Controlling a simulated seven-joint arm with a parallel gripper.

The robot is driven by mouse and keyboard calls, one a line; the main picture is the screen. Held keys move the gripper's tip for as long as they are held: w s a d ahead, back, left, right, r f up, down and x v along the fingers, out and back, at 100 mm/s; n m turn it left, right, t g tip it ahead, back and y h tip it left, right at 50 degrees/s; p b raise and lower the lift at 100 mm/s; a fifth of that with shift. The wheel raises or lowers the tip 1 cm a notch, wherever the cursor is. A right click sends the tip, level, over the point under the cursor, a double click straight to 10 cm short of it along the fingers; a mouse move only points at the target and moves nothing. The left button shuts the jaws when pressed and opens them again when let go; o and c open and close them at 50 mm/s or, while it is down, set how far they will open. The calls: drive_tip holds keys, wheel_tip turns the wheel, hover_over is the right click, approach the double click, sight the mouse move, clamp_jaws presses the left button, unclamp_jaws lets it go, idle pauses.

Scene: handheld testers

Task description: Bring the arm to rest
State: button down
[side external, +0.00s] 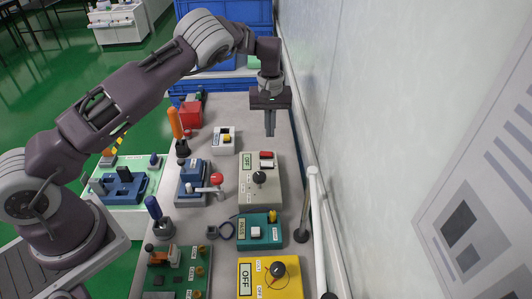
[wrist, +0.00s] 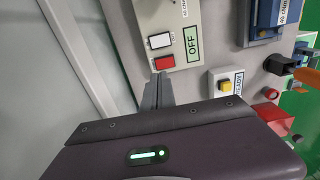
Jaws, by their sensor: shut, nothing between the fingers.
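My gripper (side external: 270,132) hangs pointing down over the far part of the grey bench (side external: 226,107). It is shut with nothing between its fingers. In the wrist view its fingertips (wrist: 163,77) show just beside the red button of a beige tester (wrist: 168,15) with an OFF label. The same beige tester (side external: 260,190) shows in the side view, with a red button, a pale button and a black knob, nearer the camera than the gripper. I cannot tell the exact gap between fingertips and tester, but the fingers appear above the bench.
A small white box with a yellow button (side external: 223,139) stands left of the gripper. A blue tester with a red-knobbed lever (side external: 197,180), a teal tester (side external: 259,232) and a yellow tester (side external: 270,278) stand nearer. A wall (side external: 345,110) with a white pipe runs close on the right.

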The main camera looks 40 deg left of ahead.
drive_tip(key=s+d+r+m+t+h, duration=0.1)
drive_tip(key=s+r, duration=0.5)
drive_tip(key=r, duration=0.2)
drive_tip(key=s+d+r+m+t, duration=0.1)
drive_tip(key=s+d+r, duration=0.1)
drive_tip(key=s+r, duration=0.5)
drive_tip(key=s+d+r+m+t+h, duration=0.1)
drive_tip(key=s+r, duration=0.3)
drive_tip(key=r, duration=0.6)
drive_tip(key=s+d+m+t+y, duration=0.1)
drive_tip(key=s+m, duration=0.5)
drive_tip(key=s, duration=1.6)
drive_tip(key=shift+d+t+y, duration=0.25)
drive_tip(key=shift+t+y, duration=0.25)
drive_tip(key=shift+t, duration=0.3)
